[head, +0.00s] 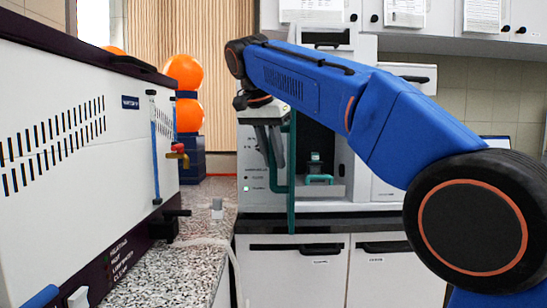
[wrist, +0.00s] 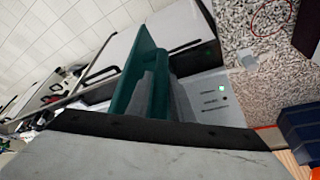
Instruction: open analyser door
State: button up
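The analyser (head: 262,190) is the grey machine on the back counter. Its teal door (head: 292,170) stands swung outward, nearly edge-on in the head view, and the recess behind it shows a small teal fixture (head: 319,179). A teal handle (head: 275,186) juts from the door's left side. My gripper (head: 270,150) hangs at this handle, its grey fingers on either side of it, and appears shut on it; finger contact is partly hidden. In the wrist view, the teal door (wrist: 138,75) rises beside the grey fingers (wrist: 162,100), with teal between them.
A large white machine (head: 80,150) with a blue-and-red gauge fills the left. A speckled counter (head: 205,195) runs beside it, carrying a small pale block (head: 217,208). Orange balls (head: 184,73) stand behind. White cupboards (head: 292,270) lie below the analyser. My arm hides the analyser's upper right.

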jog(key=shift+o, duration=1.1)
jog(key=shift+v, duration=3.7)
